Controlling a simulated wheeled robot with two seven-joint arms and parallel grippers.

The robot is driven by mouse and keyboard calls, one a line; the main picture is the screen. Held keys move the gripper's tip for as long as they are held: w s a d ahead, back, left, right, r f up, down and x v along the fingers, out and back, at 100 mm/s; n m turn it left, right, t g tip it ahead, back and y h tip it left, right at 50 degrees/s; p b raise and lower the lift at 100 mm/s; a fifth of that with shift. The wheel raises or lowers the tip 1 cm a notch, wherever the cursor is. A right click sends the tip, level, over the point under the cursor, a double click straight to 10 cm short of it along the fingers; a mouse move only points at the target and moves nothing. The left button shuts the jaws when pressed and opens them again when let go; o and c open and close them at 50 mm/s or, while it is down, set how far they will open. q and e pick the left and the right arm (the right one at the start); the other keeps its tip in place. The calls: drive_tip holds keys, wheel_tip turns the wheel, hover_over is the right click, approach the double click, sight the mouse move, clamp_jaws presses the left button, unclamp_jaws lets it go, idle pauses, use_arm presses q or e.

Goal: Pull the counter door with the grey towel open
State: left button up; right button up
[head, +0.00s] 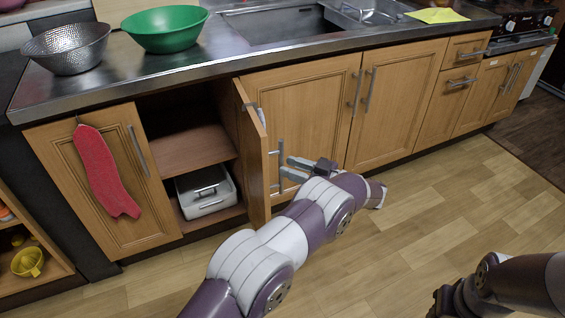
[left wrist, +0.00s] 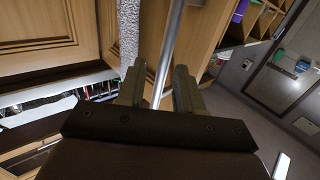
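The counter door with the grey towel (head: 252,150) stands swung out from the counter, seen nearly edge-on in the head view. Only a small bit of the grey towel (head: 260,113) shows there near its top; in the left wrist view the towel (left wrist: 128,35) is a speckled grey strip. The door's metal bar handle (head: 281,152) also runs between my left fingers in the left wrist view (left wrist: 167,50). My left gripper (head: 290,168) is open around the handle, with gaps showing beside the bar. My right gripper (head: 448,302) is dark and low at the right, its fingers unclear.
The open cupboard holds a shelf (head: 188,146) and a white box (head: 205,192). A red towel (head: 104,172) hangs on the closed door to the left. A metal colander (head: 68,48) and green bowl (head: 165,28) stand on the counter. The floor in front is clear.

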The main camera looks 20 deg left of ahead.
use_arm(q)
drive_tip(key=d, duration=0.9)
drive_tip(key=shift+s+d, duration=0.15)
drive_tip(key=shift+s, duration=0.25)
